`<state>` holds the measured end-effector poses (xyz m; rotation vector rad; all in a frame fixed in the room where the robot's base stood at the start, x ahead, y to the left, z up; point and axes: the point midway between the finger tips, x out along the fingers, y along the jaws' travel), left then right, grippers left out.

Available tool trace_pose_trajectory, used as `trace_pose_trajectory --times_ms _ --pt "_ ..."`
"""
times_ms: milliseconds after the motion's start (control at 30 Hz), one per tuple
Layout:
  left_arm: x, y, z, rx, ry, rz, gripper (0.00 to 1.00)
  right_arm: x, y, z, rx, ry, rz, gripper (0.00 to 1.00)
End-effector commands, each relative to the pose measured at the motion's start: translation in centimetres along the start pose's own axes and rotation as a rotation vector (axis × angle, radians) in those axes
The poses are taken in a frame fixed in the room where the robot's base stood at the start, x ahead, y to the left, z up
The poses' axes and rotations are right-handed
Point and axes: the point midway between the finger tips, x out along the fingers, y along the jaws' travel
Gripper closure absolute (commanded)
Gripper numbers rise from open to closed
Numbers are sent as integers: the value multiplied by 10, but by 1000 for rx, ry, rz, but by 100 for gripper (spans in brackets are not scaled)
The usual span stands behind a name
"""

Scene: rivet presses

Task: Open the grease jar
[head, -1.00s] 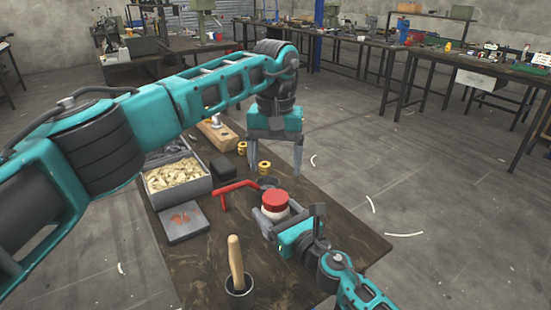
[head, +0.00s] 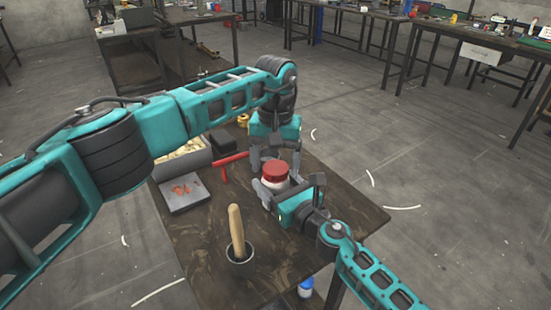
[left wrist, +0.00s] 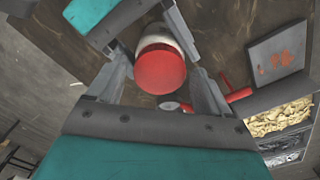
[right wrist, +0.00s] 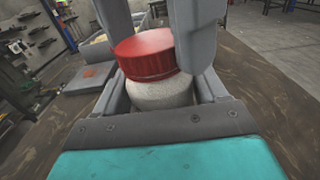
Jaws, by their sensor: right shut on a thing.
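The grease jar (right wrist: 160,93) has a pale body and a ribbed red lid (head: 275,172). The lid is on the jar, which looks upright or nearly so. My right gripper (head: 270,188) is shut on the jar body below the lid. I cannot tell whether the jar touches the table. My left gripper (head: 275,163) points down over the jar and is open. In the left wrist view its fingers (left wrist: 160,72) stand on either side of the red lid (left wrist: 160,69), with visible gaps. In the right wrist view one left finger partly covers the lid.
A dark cup (head: 241,268) with a wooden-handled tool (head: 236,230) stands at the table's front. A red tool (head: 230,161), a grey tray (head: 200,201) and a box of pale pieces (head: 204,152) lie to the left. A blue-capped bottle (head: 305,286) is by the front edge. The table's right side (head: 350,205) is clear.

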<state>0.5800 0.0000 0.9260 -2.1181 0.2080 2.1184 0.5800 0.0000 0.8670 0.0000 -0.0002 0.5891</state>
Motion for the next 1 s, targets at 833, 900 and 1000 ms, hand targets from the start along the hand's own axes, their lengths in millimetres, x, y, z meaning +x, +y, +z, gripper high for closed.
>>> trace_pose_trajectory --times_ms 833,900,1000 --pt "-1 0 0 -170 2 -1 78 0 0 -1 0 1 0 100" --pt "-1 0 0 -297 2 -1 78 0 0 -1 0 1 0 100" --pt "-1 0 0 -487 1 -1 78 0 0 -1 0 1 0 100"
